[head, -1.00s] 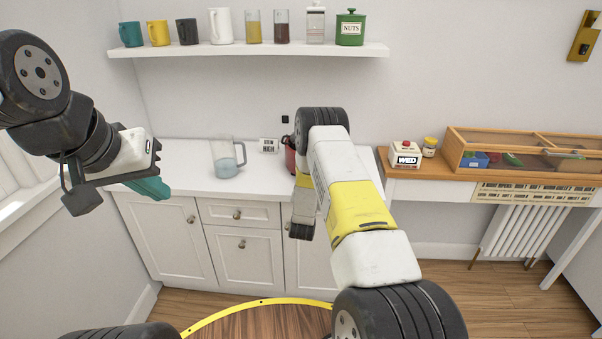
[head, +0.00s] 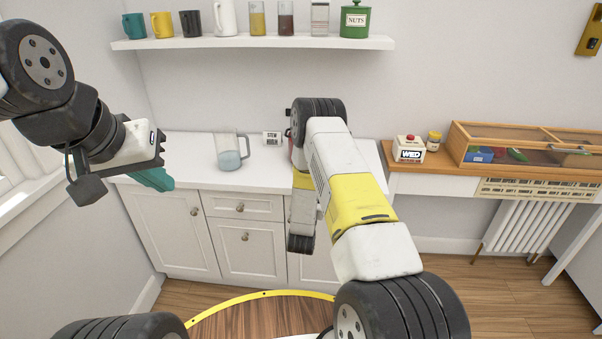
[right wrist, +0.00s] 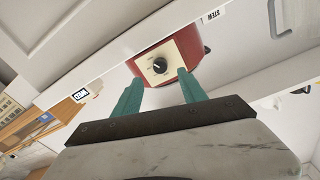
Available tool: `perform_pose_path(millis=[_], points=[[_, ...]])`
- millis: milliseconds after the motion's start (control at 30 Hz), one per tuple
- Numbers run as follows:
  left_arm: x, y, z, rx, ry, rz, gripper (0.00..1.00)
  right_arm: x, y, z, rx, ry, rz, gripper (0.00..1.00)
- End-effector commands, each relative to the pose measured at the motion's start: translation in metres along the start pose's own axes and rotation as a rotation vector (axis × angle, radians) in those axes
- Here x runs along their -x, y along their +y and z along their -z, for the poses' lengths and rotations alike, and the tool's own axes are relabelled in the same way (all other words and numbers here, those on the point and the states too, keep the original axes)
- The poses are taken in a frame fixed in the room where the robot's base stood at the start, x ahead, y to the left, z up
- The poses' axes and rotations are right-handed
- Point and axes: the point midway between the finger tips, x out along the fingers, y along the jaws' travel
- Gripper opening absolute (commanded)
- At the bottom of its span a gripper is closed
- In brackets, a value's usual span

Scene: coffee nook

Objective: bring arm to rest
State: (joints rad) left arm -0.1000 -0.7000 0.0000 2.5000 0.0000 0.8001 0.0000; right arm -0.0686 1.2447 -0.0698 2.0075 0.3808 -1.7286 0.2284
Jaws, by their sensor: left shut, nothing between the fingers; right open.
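My left gripper (head: 156,179) hangs at the left of the head view, its teal fingers closed and empty, in front of the counter's left end. My right arm reaches over the middle of the head view. Its gripper is hidden there behind my own arm. In the right wrist view my right gripper (right wrist: 159,78) is open, with two teal fingers apart and nothing between them. A red cooker (right wrist: 152,55) with a black knob on a pale panel lies beyond the fingertips. I cannot tell how far apart they are.
A clear jug (head: 230,153) with bluish liquid stands on the white counter (head: 190,152), near a "STEW" sign (head: 271,138). A shelf (head: 250,41) of mugs and jars is above. A wooden side table at right holds a red-topped box (head: 408,149) and a glass-lidded case (head: 520,145).

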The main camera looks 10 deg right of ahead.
Motion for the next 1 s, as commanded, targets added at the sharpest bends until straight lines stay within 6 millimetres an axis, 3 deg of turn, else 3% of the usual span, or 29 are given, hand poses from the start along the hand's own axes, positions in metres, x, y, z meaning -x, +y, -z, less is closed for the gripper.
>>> perform_pose_path(millis=[167, 367, 533, 767, 1000], points=[[0.0, 0.0, 0.0, 0.0, 0.0, 0.0, 0.0, -0.013, -0.01, 0.019, -0.019, -0.037, 0.0, 0.49], [0.0, 0.0, 0.0, 0.0, 0.0, 0.0, 0.0, -0.037, -0.042, 0.079, -0.065, -0.187, 0.018, 0.49], [0.0, 0.0, 0.0, 0.0, 0.0, 0.0, 0.0, -0.032, -0.07, 0.135, -0.082, -0.339, 0.062, 0.49], [0.0, 0.0, 0.0, 0.0, 0.0, 0.0, 0.0, 0.012, -0.098, 0.209, -0.062, -0.536, 0.144, 0.49], [0.0, 0.0, 0.0, 0.0, 0.0, 0.0, 0.0, 0.096, -0.105, 0.276, 0.014, -0.728, 0.234, 0.49]])
